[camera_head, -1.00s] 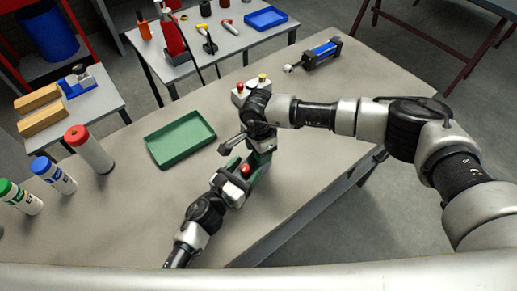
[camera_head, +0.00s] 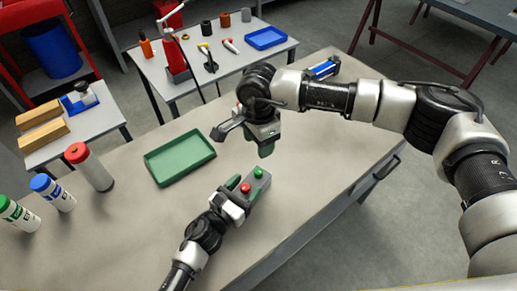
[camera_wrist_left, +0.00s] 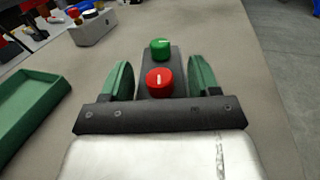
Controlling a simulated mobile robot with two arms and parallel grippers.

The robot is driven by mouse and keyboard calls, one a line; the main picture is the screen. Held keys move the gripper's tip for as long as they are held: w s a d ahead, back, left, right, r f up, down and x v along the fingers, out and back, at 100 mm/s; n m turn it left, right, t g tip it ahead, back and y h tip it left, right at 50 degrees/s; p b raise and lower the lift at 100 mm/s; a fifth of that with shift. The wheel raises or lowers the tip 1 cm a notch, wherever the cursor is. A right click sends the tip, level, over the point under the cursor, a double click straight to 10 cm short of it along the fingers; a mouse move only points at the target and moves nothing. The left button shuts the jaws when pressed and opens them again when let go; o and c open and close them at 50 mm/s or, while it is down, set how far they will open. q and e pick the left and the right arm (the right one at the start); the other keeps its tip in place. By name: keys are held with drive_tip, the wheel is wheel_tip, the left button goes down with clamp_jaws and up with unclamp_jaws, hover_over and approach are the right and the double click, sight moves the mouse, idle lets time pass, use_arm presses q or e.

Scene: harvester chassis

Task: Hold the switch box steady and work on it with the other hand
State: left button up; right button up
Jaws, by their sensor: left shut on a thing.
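The switch box (camera_head: 260,182) is a dark grey box with a red knob and a green knob on top. It stands at the middle of the workbench, and it also shows in the left wrist view (camera_wrist_left: 176,62). My left gripper (camera_head: 240,189) is shut on it, with one green finger on each side in the left wrist view (camera_wrist_left: 161,80). My right gripper (camera_head: 265,146) hangs just beyond the switch box, apart from it. Its fingers point down and overlap, so their opening is unclear.
A green tray (camera_head: 180,171) lies left of the grippers. Bottles with red (camera_head: 78,152), blue (camera_head: 42,183) and green caps stand at left. A light grey box with buttons (camera_wrist_left: 93,29) stands beyond, mostly hidden behind my right arm in the head view. The bench right of the switch box is clear.

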use_arm(q)
drive_tip(key=shift+f, duration=0.15)
drive_tip(key=o, duration=1.4)
drive_tip(key=shift+c, duration=0.2)
